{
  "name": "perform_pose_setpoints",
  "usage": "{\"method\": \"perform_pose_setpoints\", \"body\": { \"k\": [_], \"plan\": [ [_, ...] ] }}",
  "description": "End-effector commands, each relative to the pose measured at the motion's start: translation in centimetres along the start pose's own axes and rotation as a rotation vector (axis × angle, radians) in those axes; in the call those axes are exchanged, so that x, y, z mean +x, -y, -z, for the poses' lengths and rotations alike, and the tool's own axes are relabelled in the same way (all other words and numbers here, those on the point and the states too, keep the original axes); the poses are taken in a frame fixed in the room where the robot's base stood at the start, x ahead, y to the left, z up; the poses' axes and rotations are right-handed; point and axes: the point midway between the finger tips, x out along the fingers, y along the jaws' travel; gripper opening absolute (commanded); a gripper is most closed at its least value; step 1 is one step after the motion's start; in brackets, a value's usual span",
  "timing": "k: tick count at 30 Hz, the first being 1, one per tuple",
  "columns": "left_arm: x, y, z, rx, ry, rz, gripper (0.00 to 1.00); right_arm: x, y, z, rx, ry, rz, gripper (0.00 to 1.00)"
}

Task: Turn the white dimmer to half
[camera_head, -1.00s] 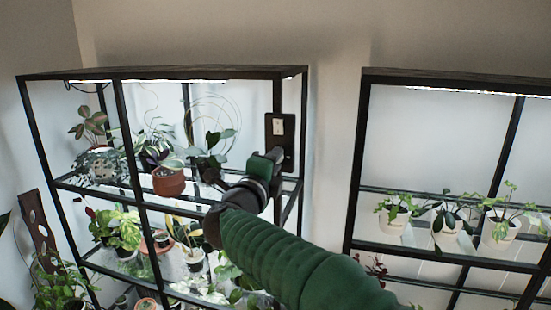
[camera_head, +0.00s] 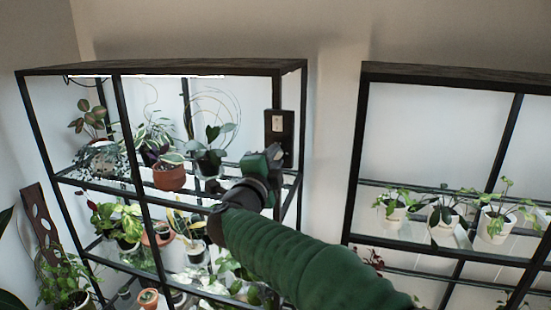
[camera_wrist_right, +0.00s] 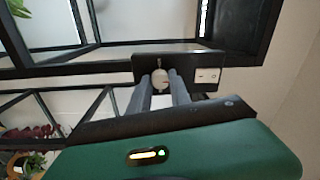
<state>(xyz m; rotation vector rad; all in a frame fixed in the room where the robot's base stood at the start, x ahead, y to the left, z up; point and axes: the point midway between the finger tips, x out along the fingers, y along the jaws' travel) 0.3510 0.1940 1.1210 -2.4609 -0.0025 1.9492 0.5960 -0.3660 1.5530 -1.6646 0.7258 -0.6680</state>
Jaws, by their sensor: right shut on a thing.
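The white dimmer (camera_wrist_right: 160,77) is a round knob on a dark wall plate (camera_wrist_right: 147,65), seen in the right wrist view. My right gripper (camera_wrist_right: 160,90) has one grey finger on each side of the knob and is shut on it. A small mark shows on the knob's face, but its turn angle is hard to read. In the head view the dark plate (camera_head: 288,135) hangs on the right post of the left shelf, and my right gripper (camera_head: 277,155) reaches its lower part, hiding the knob. My left gripper is not in view.
A white rocker switch (camera_wrist_right: 208,75) sits beside the knob on the same plate. The left shelf's black frame (camera_head: 302,110) and several potted plants, including a terracotta pot (camera_head: 169,178), are close to my arm. A second shelf (camera_head: 355,160) stands right; bare wall lies between.

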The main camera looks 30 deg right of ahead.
Motion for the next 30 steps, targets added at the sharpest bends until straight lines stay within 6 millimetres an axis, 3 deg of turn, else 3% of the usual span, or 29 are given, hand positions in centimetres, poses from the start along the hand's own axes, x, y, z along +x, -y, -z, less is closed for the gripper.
{"method": "perform_pose_setpoints", "body": {
  "k": [1,4,5,9,20,23,30],
  "plan": [
    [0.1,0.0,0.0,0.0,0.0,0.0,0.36,-0.1,-0.8,-0.5,-0.005,0.01,-0.014,0.0],
    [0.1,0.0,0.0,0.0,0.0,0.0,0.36,-0.1,-0.8,-0.5,-0.004,0.011,-0.015,0.0],
    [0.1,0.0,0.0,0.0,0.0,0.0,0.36,-0.1,-0.8,-0.6,-0.004,0.011,-0.015,0.28],
    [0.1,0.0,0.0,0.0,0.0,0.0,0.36,-0.1,-0.7,-0.4,-0.003,0.008,-0.012,0.45],
    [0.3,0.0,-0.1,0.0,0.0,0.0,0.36,-0.5,-0.4,-0.1,0.001,0.004,-0.005,0.45],
    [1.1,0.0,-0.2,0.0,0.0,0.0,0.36,-2.1,-0.5,-0.3,0.001,0.007,-0.003,0.45],
    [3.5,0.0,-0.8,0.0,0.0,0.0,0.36,-9.0,-0.8,-0.4,0.001,0.009,-0.003,0.45]
  ]
}}
